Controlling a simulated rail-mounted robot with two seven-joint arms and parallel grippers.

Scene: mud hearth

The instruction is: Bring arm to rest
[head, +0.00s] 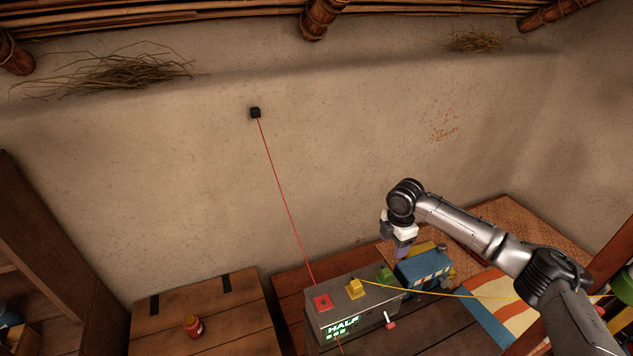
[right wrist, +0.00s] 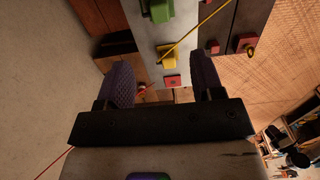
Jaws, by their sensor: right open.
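My right gripper (head: 402,247) comes in from the right and hangs above the far right end of a grey box (head: 372,306), near a blue box. Its two purple fingers stand apart with nothing visible between them in the right wrist view (right wrist: 163,80). The grey box has a lit sign reading HALF and carries a red block (head: 322,302), a yellow block (head: 355,288) and a green block (head: 386,274). My left gripper is not in view.
A red cord (head: 281,194) runs from a black wall block (head: 255,113) to the red block. A yellow cord (head: 450,294) runs right from the yellow block, passing by my right arm. The blue box (head: 424,268) stands close.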

